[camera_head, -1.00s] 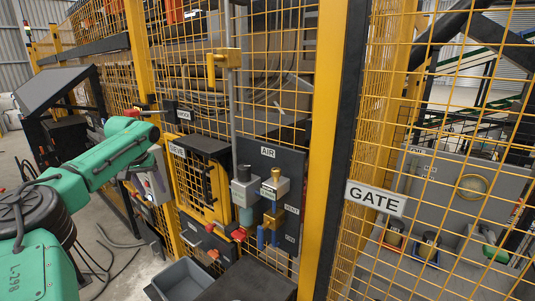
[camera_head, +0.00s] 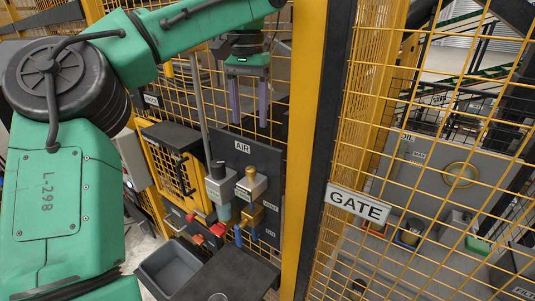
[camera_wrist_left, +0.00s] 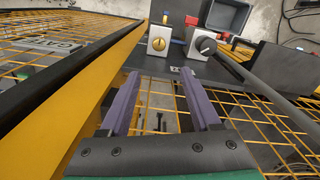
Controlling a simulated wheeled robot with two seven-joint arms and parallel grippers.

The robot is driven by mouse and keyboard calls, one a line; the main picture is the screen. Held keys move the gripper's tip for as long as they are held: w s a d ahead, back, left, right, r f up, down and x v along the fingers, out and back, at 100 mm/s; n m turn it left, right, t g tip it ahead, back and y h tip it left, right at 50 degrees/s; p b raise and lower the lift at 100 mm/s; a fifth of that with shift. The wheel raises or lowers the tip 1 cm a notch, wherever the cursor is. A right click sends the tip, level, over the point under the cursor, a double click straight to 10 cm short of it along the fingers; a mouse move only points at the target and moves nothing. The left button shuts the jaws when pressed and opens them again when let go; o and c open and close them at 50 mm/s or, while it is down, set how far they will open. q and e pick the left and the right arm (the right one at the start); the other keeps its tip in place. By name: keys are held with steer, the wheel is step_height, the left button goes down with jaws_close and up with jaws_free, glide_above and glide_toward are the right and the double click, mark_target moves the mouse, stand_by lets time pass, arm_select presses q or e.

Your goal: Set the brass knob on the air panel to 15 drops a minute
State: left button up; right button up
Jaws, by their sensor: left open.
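The brass knob (camera_head: 250,174) sits on top of a pale block on the dark AIR panel (camera_head: 266,159). In the left wrist view it shows as a small gold disc (camera_wrist_left: 158,44) on its pale block. My left gripper (camera_head: 248,124) is open and empty, its two purple fingers pointing down above the panel, apart from the knob. In the left wrist view its fingertips (camera_wrist_left: 158,76) are spread, with the knob beyond them. The drop marks are too small to read. My right gripper is not in view.
A black-topped regulator (camera_head: 219,175) stands close beside the brass knob. The yellow mesh fence and a yellow post (camera_head: 305,150) are close by. A grey bin (camera_head: 172,266) is below. A GATE sign (camera_head: 358,205) hangs right.

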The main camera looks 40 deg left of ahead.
mark_target(250, 168)
arm_select(q)
steer(key=f, duration=0.1)
steer(key=s+f, duration=0.1)
steer(key=f, duration=0.3)
steer(key=shift+s+d, duration=0.25)
steer(key=shift+s, duration=0.05)
steer(key=f, duration=0.4)
steer(key=shift+s+a, duration=0.1)
steer(key=shift+s, duration=0.25)
steer(key=f, duration=0.1)
steer(key=w+f, duration=0.1)
steer(key=f, duration=0.1)
steer(key=w+f, duration=0.1)
steer(key=shift+f+p, duration=0.35)
steer(key=shift+f, duration=0.2)
steer(key=shift+s, duration=0.5)
steer(key=c, duration=0.4)
jaws_close()
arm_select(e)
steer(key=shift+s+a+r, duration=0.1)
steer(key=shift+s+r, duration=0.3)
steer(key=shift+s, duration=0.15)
